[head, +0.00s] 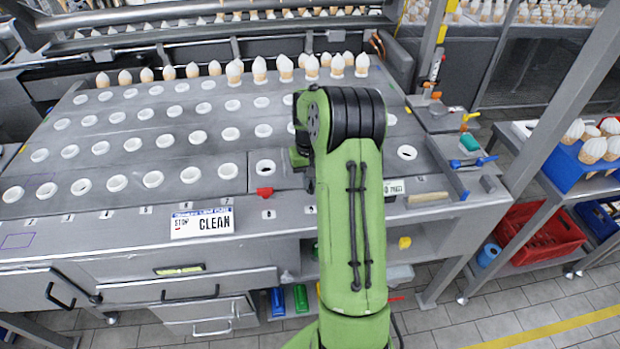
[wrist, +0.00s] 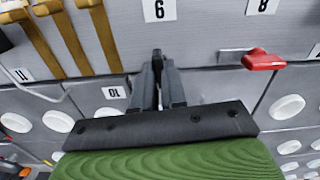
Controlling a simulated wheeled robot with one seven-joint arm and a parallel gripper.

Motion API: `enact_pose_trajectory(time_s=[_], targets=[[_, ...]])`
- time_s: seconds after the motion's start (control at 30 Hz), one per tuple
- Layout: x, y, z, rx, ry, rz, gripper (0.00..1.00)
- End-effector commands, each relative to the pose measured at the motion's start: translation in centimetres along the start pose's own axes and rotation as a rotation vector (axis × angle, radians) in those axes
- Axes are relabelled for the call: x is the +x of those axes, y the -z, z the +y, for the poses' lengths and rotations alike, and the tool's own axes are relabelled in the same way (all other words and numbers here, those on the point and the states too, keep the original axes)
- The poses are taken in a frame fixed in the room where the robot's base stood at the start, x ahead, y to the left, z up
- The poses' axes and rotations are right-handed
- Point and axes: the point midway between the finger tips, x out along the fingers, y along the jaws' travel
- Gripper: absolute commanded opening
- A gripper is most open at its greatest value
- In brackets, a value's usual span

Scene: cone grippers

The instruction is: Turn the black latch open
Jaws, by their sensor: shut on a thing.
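In the head view my green arm hides the fingertips and nearly all of the latch.
A red latch (wrist: 262,60) sits beside my gripper in the wrist view; it also shows in the head view (head: 265,192). Tan strips (wrist: 65,40) lie at the upper left of the wrist view. The counter (head: 215,165) has rows of white round holders, with cones along its back.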

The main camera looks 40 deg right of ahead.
Motion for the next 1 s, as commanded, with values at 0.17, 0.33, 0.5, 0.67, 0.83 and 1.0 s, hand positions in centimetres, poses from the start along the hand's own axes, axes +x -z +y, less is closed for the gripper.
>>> enact_pose_trajectory(time_s=[0.17, 0.33, 0.5, 0.67, 0.83, 1.0], targets=[[-0.19, 0.03, -0.04, -0.128, -0.001, 0.001, 0.00], [-0.18, 0.01, -0.04, -0.285, -0.001, 0.000, 0.00], [-0.15, 0.01, -0.02, -0.447, -0.001, 0.000, 0.00], [-0.14, 0.03, -0.02, -0.599, -0.002, 0.001, 0.00], [-0.12, 0.06, -0.03, -0.762, -0.002, 0.002, 0.00], [-0.11, 0.07, -0.04, -0.923, -0.002, 0.003, 0.00]])
